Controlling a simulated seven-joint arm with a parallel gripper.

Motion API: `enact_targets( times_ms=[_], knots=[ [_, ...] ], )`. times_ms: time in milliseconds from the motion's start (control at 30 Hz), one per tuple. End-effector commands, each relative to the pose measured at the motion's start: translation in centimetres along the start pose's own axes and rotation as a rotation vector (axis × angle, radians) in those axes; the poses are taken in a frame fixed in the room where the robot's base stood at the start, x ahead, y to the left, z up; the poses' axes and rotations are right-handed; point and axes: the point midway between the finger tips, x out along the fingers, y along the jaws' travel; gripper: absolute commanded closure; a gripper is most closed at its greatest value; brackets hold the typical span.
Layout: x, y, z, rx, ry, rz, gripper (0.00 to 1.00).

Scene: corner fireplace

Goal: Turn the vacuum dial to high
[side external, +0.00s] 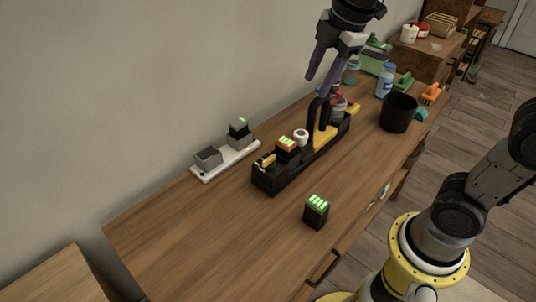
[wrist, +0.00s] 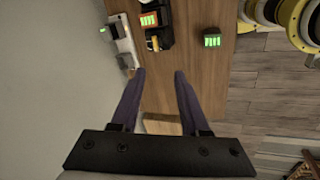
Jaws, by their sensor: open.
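A long black and yellow device (side external: 264,181), which looks like the vacuum, lies on the wooden table. It has a black loop handle (side external: 313,112) and a battery block with green lights (side external: 286,147) on its near end. A small white round knob (side external: 301,136) sits beside that block; I cannot tell whether it is the dial, or its setting. Part of the device shows in the wrist view (wrist: 163,15). My gripper (side external: 317,86) is open and empty, with purple fingers pointing down above the device's handle end, apparently apart from it. The fingers also show in the wrist view (wrist: 160,73).
A loose black battery (side external: 316,211) with green lights stands on the table (side external: 220,240). A white charger (side external: 204,178) lies near the wall. A black cup (side external: 399,112), blue bottle (side external: 385,80) and orange and green items crowd the far end. The near table end is clear.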

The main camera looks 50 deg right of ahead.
Motion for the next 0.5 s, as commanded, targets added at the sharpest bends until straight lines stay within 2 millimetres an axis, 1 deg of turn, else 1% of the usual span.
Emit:
enact_targets(
  times_ms=[33,100,167,233,300,400,500],
  knots=[
    [1.5,1.5,-0.7,-0.064,-0.008,-0.036,0.55],
    [3.3,3.1,-1.6,-0.143,-0.015,-0.078,0.55],
    [5.2,4.4,-2.2,-0.199,-0.020,-0.115,0.55],
    [7.4,5.5,-3.0,-0.243,-0.024,-0.156,0.55],
    [9.6,6.2,-3.6,-0.260,-0.030,-0.195,0.55],
    [12.3,6.6,-4.1,-0.265,-0.039,-0.243,0.55],
    [14.2,6.3,-4.2,-0.269,-0.047,-0.283,0.55]
  ],
)
